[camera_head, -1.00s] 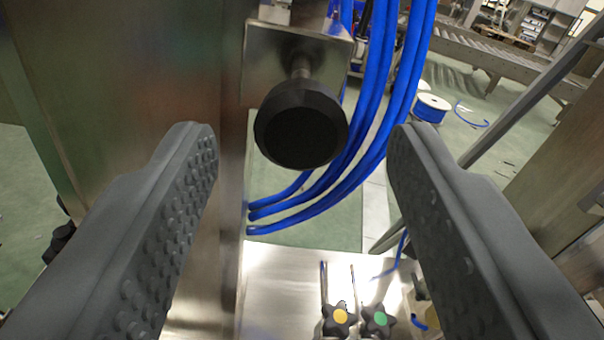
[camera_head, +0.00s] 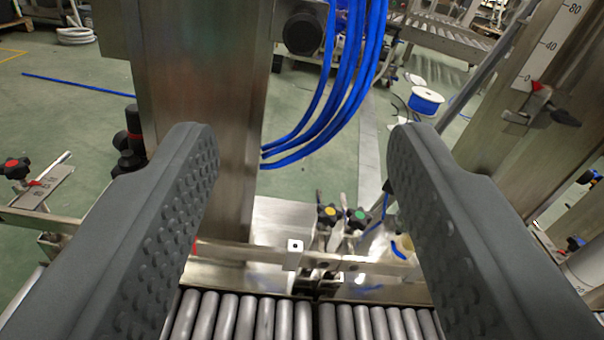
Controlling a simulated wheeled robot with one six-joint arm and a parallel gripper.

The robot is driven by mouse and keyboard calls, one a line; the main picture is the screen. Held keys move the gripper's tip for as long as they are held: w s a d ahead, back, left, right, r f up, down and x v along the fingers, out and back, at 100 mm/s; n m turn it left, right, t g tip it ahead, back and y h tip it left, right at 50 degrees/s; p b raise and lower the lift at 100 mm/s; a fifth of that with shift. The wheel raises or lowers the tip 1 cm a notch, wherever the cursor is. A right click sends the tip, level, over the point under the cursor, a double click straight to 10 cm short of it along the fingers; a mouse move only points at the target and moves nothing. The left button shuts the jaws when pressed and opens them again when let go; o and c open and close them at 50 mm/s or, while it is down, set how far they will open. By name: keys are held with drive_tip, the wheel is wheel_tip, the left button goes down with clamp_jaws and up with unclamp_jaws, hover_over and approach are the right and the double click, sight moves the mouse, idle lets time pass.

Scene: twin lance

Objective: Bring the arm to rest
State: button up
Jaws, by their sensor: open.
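My gripper (camera_head: 302,150) is open, its two dark grey studded fingers at the left and right of the view. Nothing is between the fingers. A black round knob (camera_head: 302,33) on the steel column (camera_head: 195,90) shows beyond and above the fingertips, apart from them. The rest of my arm is out of view.
Blue hoses (camera_head: 345,90) curve down beside the column. A roller conveyor (camera_head: 260,318) lies below, with yellow and green star knobs (camera_head: 343,215) behind it. A steel post with a scale (camera_head: 530,90) stands at right. Open green floor (camera_head: 60,100) shows at left.

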idle(0.4)
drive_tip(key=s+a+r+m+h, duration=0.15)
drive_tip(key=s+a+r, duration=0.3)
drive_tip(key=r, duration=0.65)
drive_tip(key=s+a+r+m+h, duration=0.1)
drive_tip(key=s+a+r+h, duration=0.2)
drive_tip(key=a+r, duration=0.55)
drive_tip(key=s+a+r+m, duration=0.1)
drive_tip(key=s+a+r, duration=0.3)
drive_tip(key=s, duration=0.6)
drive_tip(key=s+a+r+m+y, duration=0.1)
drive_tip(key=s+a+r, duration=0.3)
drive_tip(key=s+r, duration=0.4)
drive_tip(key=s, duration=0.3)
drive_tip(key=shift+r, duration=0.3)
